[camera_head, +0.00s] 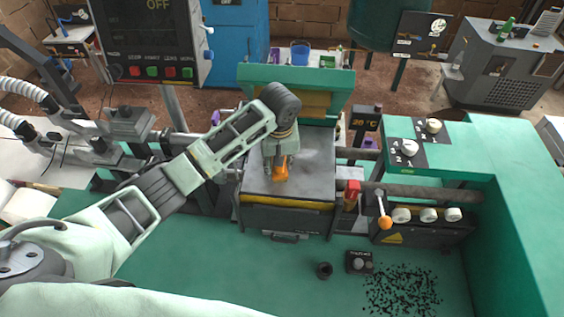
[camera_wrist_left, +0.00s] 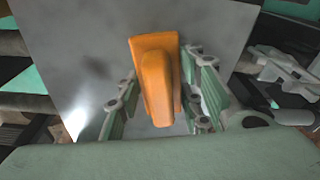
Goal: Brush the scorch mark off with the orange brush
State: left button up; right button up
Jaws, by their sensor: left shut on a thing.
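My left gripper (camera_head: 278,163) is over the grey metal plate (camera_head: 313,190) of the press in the head view. It is shut on the orange brush (camera_head: 281,173), and the brush also shows between the fingers in the left wrist view (camera_wrist_left: 157,80). The bristles are hidden beneath the brush body, so I cannot tell whether they touch the plate. A dark smudge, the scorch mark (camera_wrist_left: 78,122), lies on the plate left of the brush in the left wrist view. A paler patch shows beside the gripper in the head view. My right gripper is not in view.
A green press frame (camera_head: 300,78) stands behind the plate. An orange-knobbed lever (camera_head: 385,222) and a row of white knobs (camera_head: 428,214) are to the right.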

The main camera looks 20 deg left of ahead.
pick_arm(q)
jog(key=shift+d+r, duration=0.1)
jog(key=shift+r, duration=2.95)
jog(key=shift+r, duration=0.1)
